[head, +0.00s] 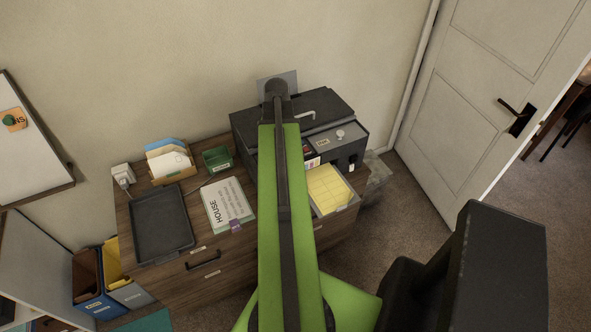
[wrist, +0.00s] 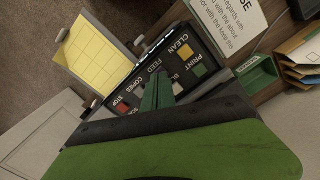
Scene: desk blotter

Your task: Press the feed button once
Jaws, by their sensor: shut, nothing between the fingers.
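The black office machine (head: 350,138) stands on the wooden cabinet in the head view. Its dark control panel (wrist: 138,75) shows in the wrist view, with labels such as CLEAN, FEED, PRINT, COPIES and STOP. The FEED label (wrist: 152,64) is just beyond my fingertips. The feed button itself is not clear, and the fingers seem to hide part of that area. A yellow button (wrist: 185,52), a green button (wrist: 200,70) and a red button (wrist: 123,107) are visible. My gripper (wrist: 159,78) is shut and empty over the panel; contact cannot be told. My arm hides it in the head view.
A tray of yellow paper (head: 330,188) sticks out at the machine's front. A HOUSE sign (head: 229,204), a black tray (head: 162,226), a green box (head: 217,159) and a card holder (head: 171,165) are to the left. A door (head: 490,90) is at the right.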

